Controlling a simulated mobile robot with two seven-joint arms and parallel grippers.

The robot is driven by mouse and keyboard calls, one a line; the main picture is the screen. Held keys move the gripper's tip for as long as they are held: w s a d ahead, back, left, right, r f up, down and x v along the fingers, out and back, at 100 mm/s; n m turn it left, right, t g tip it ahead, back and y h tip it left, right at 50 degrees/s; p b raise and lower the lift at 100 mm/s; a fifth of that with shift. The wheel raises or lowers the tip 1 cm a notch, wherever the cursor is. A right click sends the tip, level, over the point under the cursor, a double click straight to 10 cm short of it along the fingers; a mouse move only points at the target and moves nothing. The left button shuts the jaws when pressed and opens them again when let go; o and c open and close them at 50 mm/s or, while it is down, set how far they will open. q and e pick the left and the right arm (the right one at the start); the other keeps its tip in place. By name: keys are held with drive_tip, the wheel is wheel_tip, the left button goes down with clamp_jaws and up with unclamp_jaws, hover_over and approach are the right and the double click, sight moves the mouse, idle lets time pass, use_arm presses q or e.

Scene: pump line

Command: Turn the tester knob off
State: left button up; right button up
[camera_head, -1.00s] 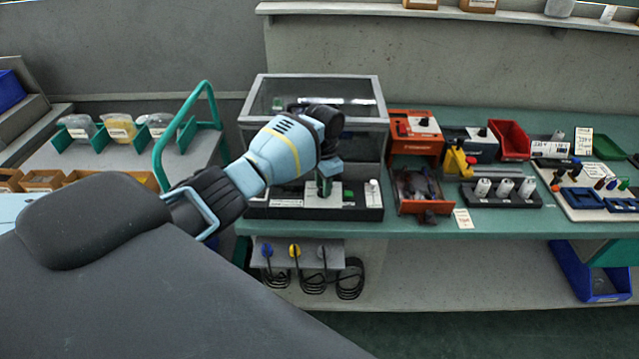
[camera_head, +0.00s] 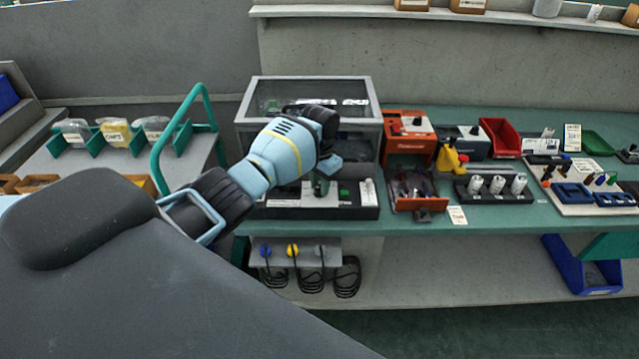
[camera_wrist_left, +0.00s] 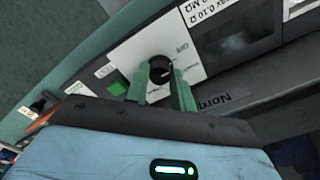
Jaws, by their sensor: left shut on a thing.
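The tester (camera_head: 352,206) is a dark box with a pale front panel, standing on the green bench under a clear-walled hood. My right gripper is not in view.
The hood (camera_head: 250,125) stands around and above the tester. To its right are an orange device (camera_head: 408,125), an orange tray (camera_head: 416,204) and a black rack with white cylinders (camera_head: 497,188). Cables with coloured plugs (camera_head: 292,250) hang below the bench edge.

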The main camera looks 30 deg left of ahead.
sight(319, 188)
use_arm(q)
drive_tip(key=o, duration=1)
drive_tip(key=shift+r, duration=0.1)
wheel_tip(319, 188, up, 8)
drive_tip(key=shift+f, duration=0.15)
drive_tip(key=shift+f, duration=0.1)
